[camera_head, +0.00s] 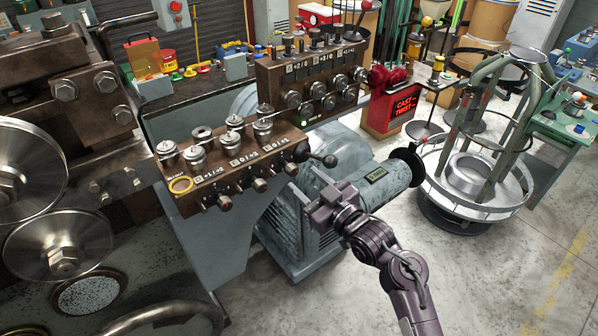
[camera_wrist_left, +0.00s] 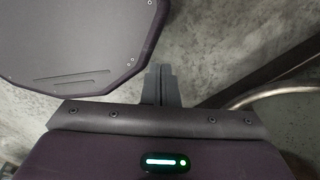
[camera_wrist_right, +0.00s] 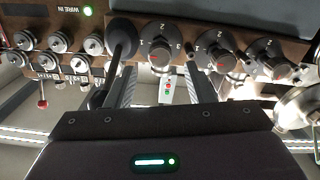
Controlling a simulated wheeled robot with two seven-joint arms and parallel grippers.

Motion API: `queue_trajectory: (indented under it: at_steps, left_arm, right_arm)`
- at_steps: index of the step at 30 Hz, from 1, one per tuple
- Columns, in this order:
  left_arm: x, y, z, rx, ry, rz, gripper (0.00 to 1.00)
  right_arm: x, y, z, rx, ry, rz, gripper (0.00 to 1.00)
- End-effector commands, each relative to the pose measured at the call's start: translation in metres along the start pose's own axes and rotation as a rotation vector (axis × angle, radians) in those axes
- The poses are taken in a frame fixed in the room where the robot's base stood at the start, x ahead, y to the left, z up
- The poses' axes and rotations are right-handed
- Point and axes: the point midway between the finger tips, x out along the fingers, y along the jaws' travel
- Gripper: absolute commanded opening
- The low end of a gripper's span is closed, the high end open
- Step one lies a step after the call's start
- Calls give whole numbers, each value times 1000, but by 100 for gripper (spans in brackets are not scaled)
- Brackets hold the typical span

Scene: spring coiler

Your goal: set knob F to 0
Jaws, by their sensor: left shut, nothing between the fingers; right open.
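The front control box (camera_head: 166,196) carries a row of dark knobs; one sits at its right end (camera_head: 290,168) beside a black ball lever (camera_head: 330,161). The letters are too small for me to tell which is knob F. In the right wrist view, numbered dials with red marks show: one beside the lever (camera_wrist_right: 160,57), a middle one (camera_wrist_right: 221,60) and another (camera_wrist_right: 275,68). My right gripper (camera_head: 318,208) is open and empty, in front of the box and to its right. Its two fingers also show in the right wrist view (camera_wrist_right: 165,92). My left gripper (camera_wrist_left: 160,86) is shut and empty over bare floor.
A rear box (camera_head: 268,72) with more knobs stands behind the front one. A grey motor housing (camera_head: 340,157) lies below and right of the front box. A round wire stand (camera_head: 475,200) is at the right.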

Motion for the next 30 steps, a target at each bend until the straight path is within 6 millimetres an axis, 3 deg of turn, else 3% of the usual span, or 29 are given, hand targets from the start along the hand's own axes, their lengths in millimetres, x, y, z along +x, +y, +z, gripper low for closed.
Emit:
queue_trajectory:
  at_steps: [6,17,27,30]
  left_arm:
    - [-7,0,-4,1,5,0,0]
    - [-8,-2,-15,1,21,-2,0]
    - [-7,-4,-12,2,17,-4,0]
    - [-7,-4,-12,1,16,-4,0]
  right_arm:
    - [28,0,-1,1,1,0,49]
    - [34,0,0,0,0,0,49]
    - [33,0,1,0,-1,0,4]
    - [33,0,1,-2,-1,0,4]
